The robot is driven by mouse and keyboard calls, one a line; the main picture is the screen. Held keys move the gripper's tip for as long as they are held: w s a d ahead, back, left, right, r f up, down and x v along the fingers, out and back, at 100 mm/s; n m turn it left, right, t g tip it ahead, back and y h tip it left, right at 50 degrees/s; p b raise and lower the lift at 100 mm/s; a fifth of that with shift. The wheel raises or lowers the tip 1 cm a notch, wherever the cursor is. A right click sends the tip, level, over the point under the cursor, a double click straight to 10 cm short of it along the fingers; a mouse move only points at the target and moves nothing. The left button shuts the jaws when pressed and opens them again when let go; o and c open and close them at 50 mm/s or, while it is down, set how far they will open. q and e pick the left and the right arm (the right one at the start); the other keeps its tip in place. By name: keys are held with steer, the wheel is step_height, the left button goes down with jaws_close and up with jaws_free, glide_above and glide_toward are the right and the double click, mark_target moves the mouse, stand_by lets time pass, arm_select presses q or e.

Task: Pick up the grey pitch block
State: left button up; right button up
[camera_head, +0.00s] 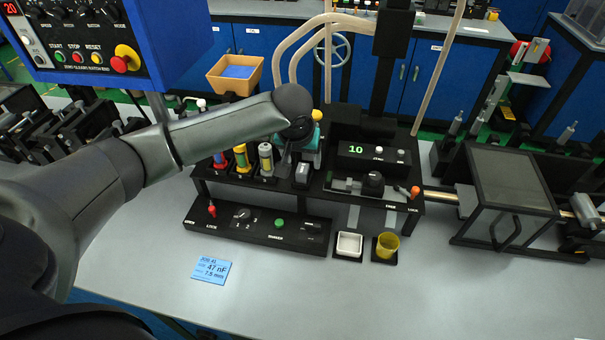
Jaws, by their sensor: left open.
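A rack on the bench holds upright pieces in a row: a red and blue one (220,161), a yellow one (242,159) and a grey one (266,159), which looks like the grey pitch block. My left gripper (293,163) reaches down over the rack just right of the grey piece, with its jaws open and apparently empty. A small dark block with a pale face (303,173) shows by its fingertips; I cannot tell whether they touch it. A teal part (313,148) is partly hidden behind my wrist. My right gripper is out of view.
A black control strip (258,228) with a red-tipped lever stands in front of the rack. A blue job card (211,269) lies on the bench.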

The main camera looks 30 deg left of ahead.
mark_target(302, 168)
arm_select(q)
steer(key=shift+x, duration=2.35)
steer(key=shift+a, duration=0.15)
jaws_close()
